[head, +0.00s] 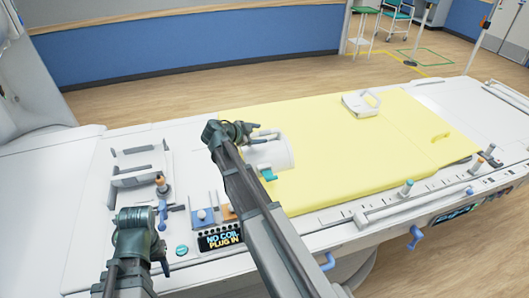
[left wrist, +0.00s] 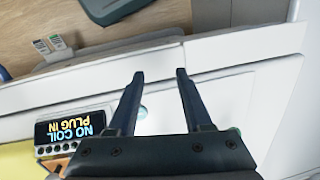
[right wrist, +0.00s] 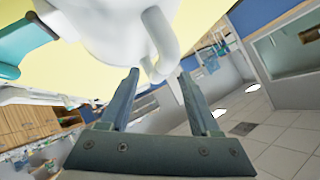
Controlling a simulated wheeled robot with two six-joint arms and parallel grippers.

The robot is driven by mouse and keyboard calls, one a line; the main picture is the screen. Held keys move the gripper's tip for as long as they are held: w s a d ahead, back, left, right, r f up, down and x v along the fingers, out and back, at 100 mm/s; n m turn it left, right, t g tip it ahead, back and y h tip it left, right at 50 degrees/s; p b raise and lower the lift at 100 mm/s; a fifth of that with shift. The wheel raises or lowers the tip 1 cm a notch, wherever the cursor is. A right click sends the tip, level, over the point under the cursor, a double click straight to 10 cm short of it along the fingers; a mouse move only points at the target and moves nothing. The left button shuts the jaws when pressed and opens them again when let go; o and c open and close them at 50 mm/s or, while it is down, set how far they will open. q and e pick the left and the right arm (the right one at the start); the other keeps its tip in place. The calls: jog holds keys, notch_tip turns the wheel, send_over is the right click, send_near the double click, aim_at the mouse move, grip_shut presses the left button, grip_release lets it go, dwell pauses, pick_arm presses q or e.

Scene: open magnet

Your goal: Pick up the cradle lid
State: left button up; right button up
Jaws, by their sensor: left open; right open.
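A white rounded shell (head: 270,155) with a teal latch (head: 268,174) sits on the yellow mat's left end; I take it for the cradle lid. The right wrist view shows the shell (right wrist: 105,28) close up, with a looped white handle (right wrist: 166,38). My right gripper (head: 258,132) is open at this handle, fingertips (right wrist: 160,73) close to its lower end; I cannot tell whether they touch. My right arm hides part of the shell in the head view. My left gripper (head: 160,252) is open and empty at the table's near left, also seen in the left wrist view (left wrist: 160,73).
A second white piece with a handle (head: 360,104) lies on the yellow mat (head: 350,160). White brackets (head: 140,178), an orange-topped post (head: 161,184) and a blue-knobbed block (head: 203,215) stand at left, near a "NO COIL PLUG IN" display (head: 221,239). The mat's right part is mostly clear.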

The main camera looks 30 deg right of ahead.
aim_at(261, 133)
jog(key=b+x, duration=0.1)
jog(key=x, duration=0.2)
jog(key=shift+w+d+f, duration=0.15)
jog(key=shift+w+f, duration=0.05)
jog(key=shift+f, duration=0.1)
jog(key=shift+r, duration=0.1)
grip_shut()
dwell(1.0)
